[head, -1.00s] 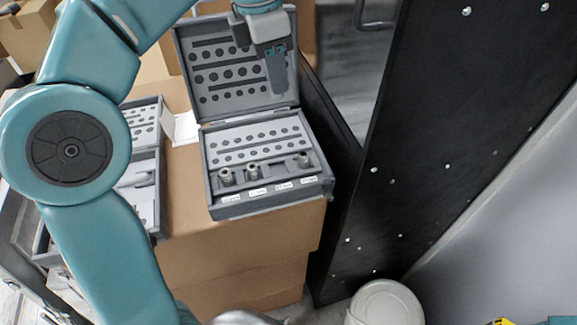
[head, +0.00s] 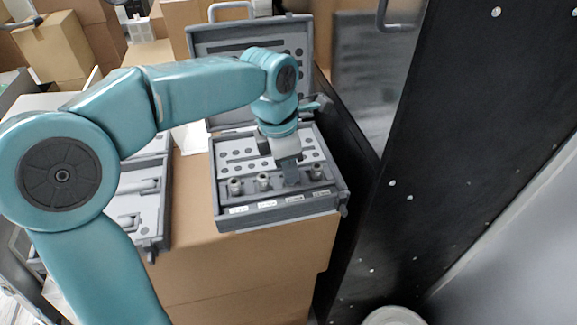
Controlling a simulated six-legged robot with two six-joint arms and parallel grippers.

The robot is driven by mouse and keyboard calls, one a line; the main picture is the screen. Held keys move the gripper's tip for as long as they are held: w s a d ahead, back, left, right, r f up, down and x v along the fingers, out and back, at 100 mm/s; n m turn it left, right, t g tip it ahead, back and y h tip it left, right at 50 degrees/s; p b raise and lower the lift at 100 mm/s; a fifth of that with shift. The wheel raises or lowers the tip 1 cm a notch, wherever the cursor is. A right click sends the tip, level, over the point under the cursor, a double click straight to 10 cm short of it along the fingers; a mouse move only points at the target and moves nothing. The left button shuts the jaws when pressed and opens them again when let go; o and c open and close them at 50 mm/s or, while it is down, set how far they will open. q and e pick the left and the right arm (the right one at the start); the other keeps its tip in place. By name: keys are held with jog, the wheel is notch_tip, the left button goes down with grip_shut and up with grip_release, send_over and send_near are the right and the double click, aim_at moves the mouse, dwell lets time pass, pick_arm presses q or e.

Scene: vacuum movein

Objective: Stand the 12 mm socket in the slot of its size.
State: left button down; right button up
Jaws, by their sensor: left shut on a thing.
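The open grey socket case (head: 280,214) stands on a cardboard box. Its front row holds three upright metal sockets: one at the left (head: 235,187), one beside it (head: 263,182), and one at the right end (head: 316,172). My left gripper (head: 291,178) points down into the gap between the second and the right-end socket. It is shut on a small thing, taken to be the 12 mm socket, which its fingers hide. I cannot tell whether that thing touches the slot floor. Small white labels (head: 267,205) line the front, too small to read. My right gripper is out of view.
The case's raised lid (head: 215,42) stands behind my arm. A second grey case (head: 150,215) lies open to the left. A tall black panel (head: 450,130) rises close on the right. Cardboard boxes (head: 50,50) stand at the back left.

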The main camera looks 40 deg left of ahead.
pick_arm(q)
jog(key=shift+f, duration=0.2)
jog(key=c, duration=1)
grip_release()
jog(key=shift+o, duration=0.2)
jog(key=shift+r, duration=0.1)
jog(key=shift+r, duration=0.3)
notch_tip(320, 180, up, 12)
jog(key=s+a+p, duration=0.1)
jog(key=shift+s+f, duration=0.2)
jog(key=shift+f, duration=0.05)
jog(key=shift+f, duration=0.1)
